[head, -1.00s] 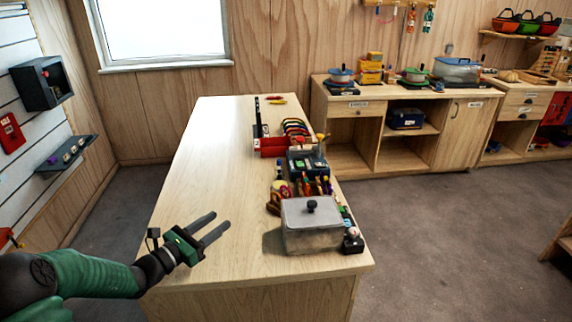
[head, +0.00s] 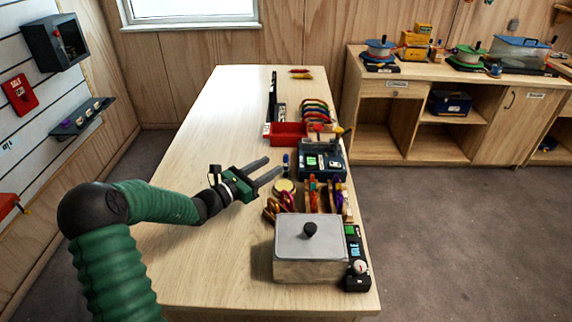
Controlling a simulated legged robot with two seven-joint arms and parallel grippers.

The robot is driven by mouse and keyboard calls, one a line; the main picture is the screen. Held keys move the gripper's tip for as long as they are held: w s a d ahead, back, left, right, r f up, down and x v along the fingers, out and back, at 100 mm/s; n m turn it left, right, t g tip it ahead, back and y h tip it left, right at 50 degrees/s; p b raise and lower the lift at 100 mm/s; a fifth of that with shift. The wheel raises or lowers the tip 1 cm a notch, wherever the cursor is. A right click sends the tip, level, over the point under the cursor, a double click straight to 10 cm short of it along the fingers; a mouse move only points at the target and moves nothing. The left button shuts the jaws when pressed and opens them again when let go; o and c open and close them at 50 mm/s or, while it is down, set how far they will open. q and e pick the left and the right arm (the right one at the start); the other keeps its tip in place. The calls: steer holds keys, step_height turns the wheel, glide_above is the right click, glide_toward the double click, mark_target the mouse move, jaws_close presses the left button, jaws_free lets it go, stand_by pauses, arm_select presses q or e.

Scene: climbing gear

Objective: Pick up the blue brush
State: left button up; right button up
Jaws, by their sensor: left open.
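A small blue upright item (head: 286,163), which looks like the blue brush, stands on the wooden table (head: 215,120) beside a round cream-lidded tin (head: 285,187). It is too small to make out its bristles. My left gripper (head: 273,169) is open and empty over the table, just left of the blue item. Its two dark fingers point right and away from me, with the tips close to the item; I cannot tell whether they touch it. My right gripper is not in view.
A grey lidded box (head: 310,262) stands at the near right of the table. Coloured slings (head: 314,195), a dark blue case (head: 320,160) and a red tray (head: 287,134) line the right side. The table's left half is clear.

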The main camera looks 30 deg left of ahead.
mark_target(285, 159)
arm_select(q)
steer(key=x, duration=0.4)
steer(key=f+x, duration=0.1)
steer(key=x, duration=0.1)
steer(key=shift+w+d+r, duration=0.1)
steer(key=shift+w+d, duration=0.05)
steer(key=shift+w, duration=0.2)
steer(key=x, duration=0.3)
steer(key=shift+w, duration=0.35)
steer(key=shift+w+f, duration=0.2)
steer(key=shift+w, duration=0.15)
steer(key=shift+s+r, duration=0.15)
steer(key=shift+s, duration=0.05)
steer(key=c, duration=0.5)
jaws_close()
